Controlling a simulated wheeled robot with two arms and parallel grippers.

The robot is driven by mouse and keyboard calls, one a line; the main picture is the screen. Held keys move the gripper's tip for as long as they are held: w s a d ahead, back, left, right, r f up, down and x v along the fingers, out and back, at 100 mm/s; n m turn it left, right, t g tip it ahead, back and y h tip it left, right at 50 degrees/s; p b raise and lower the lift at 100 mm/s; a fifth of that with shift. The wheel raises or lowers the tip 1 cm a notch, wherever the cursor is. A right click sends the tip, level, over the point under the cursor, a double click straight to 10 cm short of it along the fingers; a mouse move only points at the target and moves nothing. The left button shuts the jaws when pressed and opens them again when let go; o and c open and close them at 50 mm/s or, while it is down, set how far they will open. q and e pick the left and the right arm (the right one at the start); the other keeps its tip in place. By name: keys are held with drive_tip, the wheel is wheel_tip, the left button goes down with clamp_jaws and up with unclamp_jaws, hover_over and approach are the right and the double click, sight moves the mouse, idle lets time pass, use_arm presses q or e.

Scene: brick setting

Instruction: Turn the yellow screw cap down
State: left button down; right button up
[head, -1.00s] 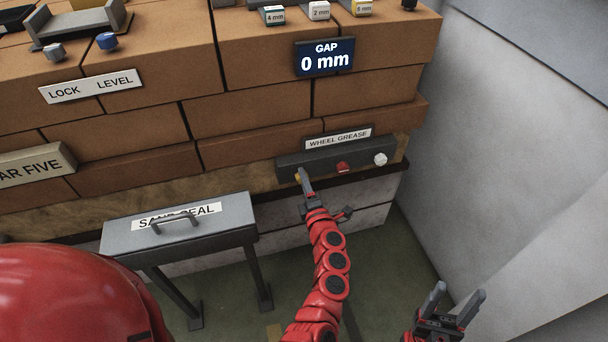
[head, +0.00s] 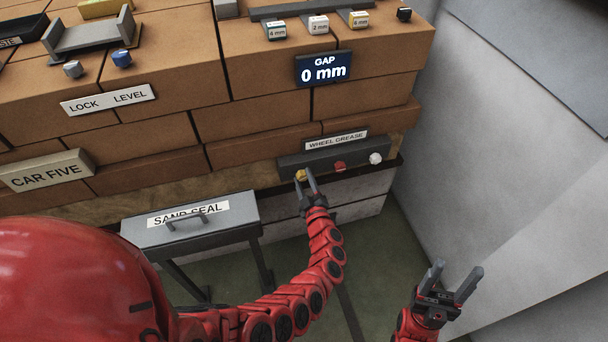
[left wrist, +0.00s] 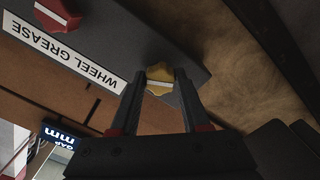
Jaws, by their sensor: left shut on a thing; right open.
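The yellow screw cap (head: 300,175) sits at the left end of the dark grey wheel grease bar (head: 330,159). In the left wrist view the yellow cap (left wrist: 160,80) has a white stripe across its face and lies between my finger ends. My left gripper (head: 306,182) is shut on the cap, one finger on each side. My right gripper (head: 455,280) is open and empty at the lower right, well away from the bar.
A red cap (head: 340,167) and a white cap (head: 376,158) sit right of the yellow one on the bar. A grey sand seal box (head: 240,215) stands on legs to the left. A pale wall (head: 500,160) rises at the right. The gap display (head: 323,69) reads 0 mm.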

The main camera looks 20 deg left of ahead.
use_arm(q)
drive_tip(key=shift+r+m+p, duration=0.15)
drive_tip(key=shift+m+p, duration=0.25)
drive_tip(key=shift+m, duration=0.5)
drive_tip(key=shift+m+p, duration=0.5)
drive_tip(key=shift+m, duration=0.9)
drive_tip(key=shift+f, duration=0.25)
drive_tip(key=shift+c, duration=1.9)
unclamp_jaws()
drive_tip(key=shift+s+d+r, duration=0.1)
drive_tip(key=shift+s+d, duration=0.2)
drive_tip(key=shift+s, duration=0.1)
drive_tip(key=v, duration=1.6)
drive_tip(key=shift+s+p, duration=0.2)
drive_tip(key=shift+p, duration=0.1)
